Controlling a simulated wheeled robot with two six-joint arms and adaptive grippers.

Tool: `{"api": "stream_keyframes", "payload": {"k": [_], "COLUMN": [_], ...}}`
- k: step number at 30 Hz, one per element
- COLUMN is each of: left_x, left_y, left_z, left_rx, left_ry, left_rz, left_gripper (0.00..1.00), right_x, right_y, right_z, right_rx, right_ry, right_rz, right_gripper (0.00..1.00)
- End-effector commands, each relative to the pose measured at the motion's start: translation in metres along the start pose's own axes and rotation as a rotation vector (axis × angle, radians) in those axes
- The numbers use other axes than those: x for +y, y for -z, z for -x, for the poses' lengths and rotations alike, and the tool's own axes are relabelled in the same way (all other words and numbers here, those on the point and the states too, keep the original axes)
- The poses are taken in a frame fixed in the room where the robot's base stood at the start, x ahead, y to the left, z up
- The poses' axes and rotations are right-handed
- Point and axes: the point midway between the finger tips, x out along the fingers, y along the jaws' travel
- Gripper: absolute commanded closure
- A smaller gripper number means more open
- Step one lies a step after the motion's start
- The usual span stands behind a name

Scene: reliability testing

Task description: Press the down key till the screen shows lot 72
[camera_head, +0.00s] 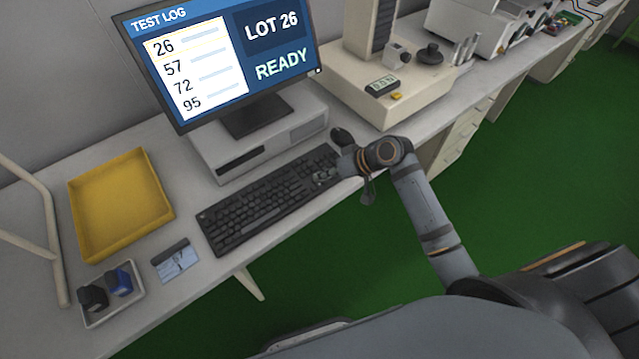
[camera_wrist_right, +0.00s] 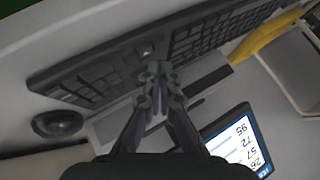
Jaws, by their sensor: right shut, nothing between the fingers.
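The monitor (camera_head: 225,60) shows a test log with lots 26, 57, 72 and 95. Its right side reads LOT 26 and READY, and row 26 is outlined. The black keyboard (camera_head: 250,205) lies on the bench below the monitor; it also shows in the right wrist view (camera_wrist_right: 205,35). My right gripper (camera_head: 322,177) is shut and empty over the right part of the keyboard. In the right wrist view its fingertips (camera_wrist_right: 158,68) are together over the keys near the arrow-key area. I cannot tell whether they touch a key. My left gripper is not in view.
A black mouse (camera_wrist_right: 57,123) is beside the keyboard. A grey computer case (camera_head: 265,140) sits under the monitor. At left are a yellow tray (camera_head: 120,205), a card (camera_head: 175,262) and a small tray (camera_head: 115,312) with two bottles. A test instrument (camera_head: 380,90) stands at right.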

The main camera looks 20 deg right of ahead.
Motion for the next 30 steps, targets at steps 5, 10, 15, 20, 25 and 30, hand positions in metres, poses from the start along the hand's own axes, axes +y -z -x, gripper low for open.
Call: {"api": "stream_keyframes", "payload": {"k": [5,10,15,20,25,30], "left_x": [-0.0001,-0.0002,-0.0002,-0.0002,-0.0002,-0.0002], "left_y": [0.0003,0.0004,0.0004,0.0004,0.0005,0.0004], "left_z": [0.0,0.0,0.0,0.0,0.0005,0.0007], "left_rx": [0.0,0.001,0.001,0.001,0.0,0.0], "left_ry": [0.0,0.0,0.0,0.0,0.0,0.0], "left_rz": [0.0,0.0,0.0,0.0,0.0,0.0], "left_gripper": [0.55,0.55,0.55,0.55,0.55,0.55], "right_x": [0.0,0.0,0.0001,0.0002,0.0025,0.0044], "right_y": [0.0,0.0,0.0,-0.0002,-0.0027,-0.0045], "right_z": [0.0,0.0,0.0,-0.0002,-0.0034,-0.0058], "right_rx": [0.0,0.0,0.0,0.0,-0.001,-0.001], "right_ry": [0.0,0.0,0.0,0.0,0.0,0.0], "right_rz": [0.0,0.0,0.0,0.0,-0.001,-0.001], "right_gripper": [1.0,1.0,1.0,1.0,1.0,1.0]}}
